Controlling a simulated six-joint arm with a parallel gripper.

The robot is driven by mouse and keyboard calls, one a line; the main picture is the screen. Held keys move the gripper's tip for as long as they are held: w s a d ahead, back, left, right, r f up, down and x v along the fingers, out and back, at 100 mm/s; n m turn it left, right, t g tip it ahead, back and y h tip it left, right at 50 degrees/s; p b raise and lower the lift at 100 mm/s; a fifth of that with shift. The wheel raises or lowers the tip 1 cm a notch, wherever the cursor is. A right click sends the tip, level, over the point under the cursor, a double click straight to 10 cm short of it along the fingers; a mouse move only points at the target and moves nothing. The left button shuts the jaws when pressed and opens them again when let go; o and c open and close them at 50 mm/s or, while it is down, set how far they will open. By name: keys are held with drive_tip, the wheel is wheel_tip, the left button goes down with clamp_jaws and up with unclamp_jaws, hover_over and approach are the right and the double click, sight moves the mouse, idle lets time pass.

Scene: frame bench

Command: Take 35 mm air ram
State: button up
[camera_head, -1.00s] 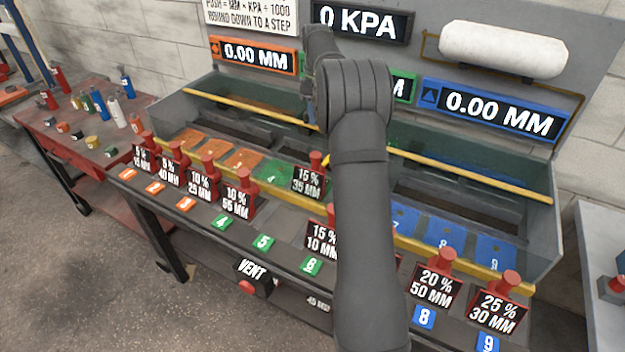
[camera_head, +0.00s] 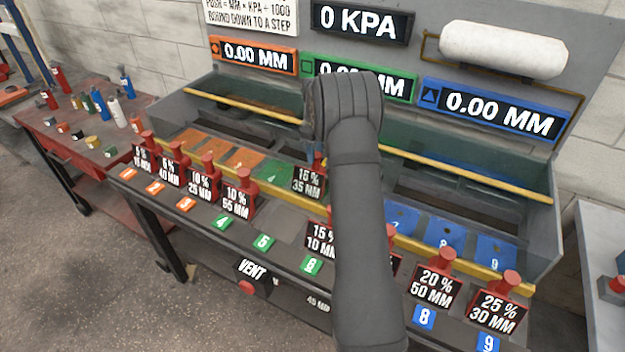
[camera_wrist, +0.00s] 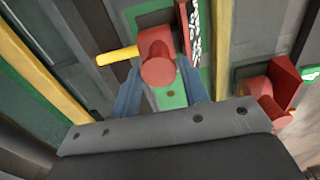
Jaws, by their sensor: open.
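The 35 mm air ram (camera_head: 318,161) is red, with a black plate reading "15 % 35 MM" (camera_head: 308,181). It stands upright at the green strip behind the front row, partly behind my arm in the head view. In the wrist view a red ram (camera_wrist: 158,62), seen from its knob end, lies between the two blue-grey fingers of my gripper (camera_wrist: 160,82). The fingers are open, one on each side of it; whether they touch it I cannot tell. In the head view my fingers are hidden behind my arm.
A yellow rail (camera_head: 240,105) and clear panels run behind. In the wrist view another red ram (camera_wrist: 268,98) is close at right.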

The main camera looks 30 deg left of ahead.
wheel_tip(320, 180, down, 4)
drive_tip(key=shift+f, duration=0.15)
clamp_jaws()
drive_tip(key=shift+r, duration=0.2)
